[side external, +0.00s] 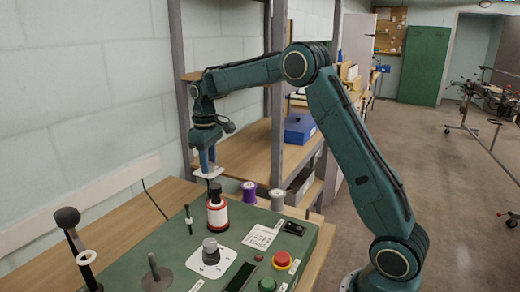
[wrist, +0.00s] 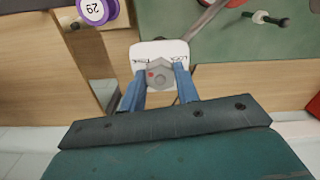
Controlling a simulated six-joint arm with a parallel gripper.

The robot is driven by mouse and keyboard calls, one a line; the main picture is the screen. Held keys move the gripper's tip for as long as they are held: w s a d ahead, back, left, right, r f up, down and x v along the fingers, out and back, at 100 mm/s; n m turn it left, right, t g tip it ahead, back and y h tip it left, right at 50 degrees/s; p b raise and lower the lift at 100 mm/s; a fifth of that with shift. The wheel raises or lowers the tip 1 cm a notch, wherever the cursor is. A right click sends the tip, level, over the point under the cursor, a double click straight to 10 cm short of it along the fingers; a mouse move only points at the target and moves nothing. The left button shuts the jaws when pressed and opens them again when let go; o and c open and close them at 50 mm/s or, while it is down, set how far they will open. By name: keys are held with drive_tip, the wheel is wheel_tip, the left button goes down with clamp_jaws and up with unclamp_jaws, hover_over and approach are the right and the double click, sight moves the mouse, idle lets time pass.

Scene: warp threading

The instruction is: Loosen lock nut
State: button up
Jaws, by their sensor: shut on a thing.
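A grey hexagonal nut (wrist: 158,77) with a red dot sits on a small white plate (wrist: 150,50) in the wrist view. The two blue fingers of my gripper (wrist: 160,82) are shut on it, one on each side. In the side view my gripper (side external: 207,163) points down above the back of the green panel, with the white plate (side external: 210,173) just under its fingertips. The nut itself is hidden there by the fingers and cannot be made out. A grey rod (wrist: 207,19) runs off from behind the plate toward the top of the wrist view.
The green panel (side external: 185,240) carries a red-and-white spool (side external: 217,215), a grey knob (side external: 210,250), a red button (side external: 282,260) and thin posts. Purple (side external: 249,192) and grey (side external: 277,199) spools stand behind it. A shelf with a blue box (side external: 300,128) stands close behind my arm.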

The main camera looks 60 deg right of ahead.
drive_tip(key=shift+r+n, duration=0.1)
drive_tip(key=shift+n, duration=0.5)
drive_tip(key=o, duration=1)
drive_tip(key=shift+r, duration=6.9)
